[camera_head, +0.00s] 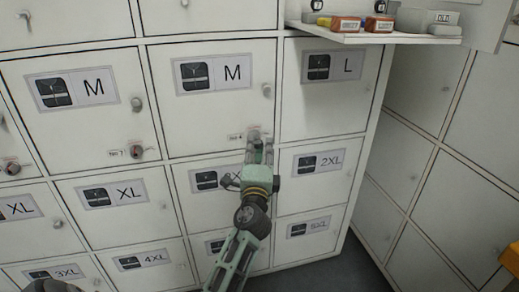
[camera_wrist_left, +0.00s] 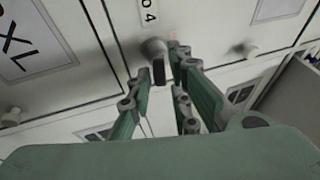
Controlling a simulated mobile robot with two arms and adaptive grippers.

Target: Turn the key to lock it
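A round lock with a dark key sits at the lower right of the middle "M" locker door (camera_head: 218,95). In the left wrist view the lock cylinder (camera_wrist_left: 153,47) and the key (camera_wrist_left: 158,71) show under a label ending in 4. My left gripper (camera_head: 254,148) comes up from below, right at the lock, and hides much of it in the head view. In the left wrist view its green fingers (camera_wrist_left: 160,76) stand apart on either side of the key, with gaps visible, so it looks open.
Other locker doors surround it, including a left "M" door (camera_head: 90,100) with its own lock (camera_head: 136,151). A white shelf (camera_head: 345,37) with small boxes juts out at upper right. An orange object (camera_head: 510,255) stands at the right edge.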

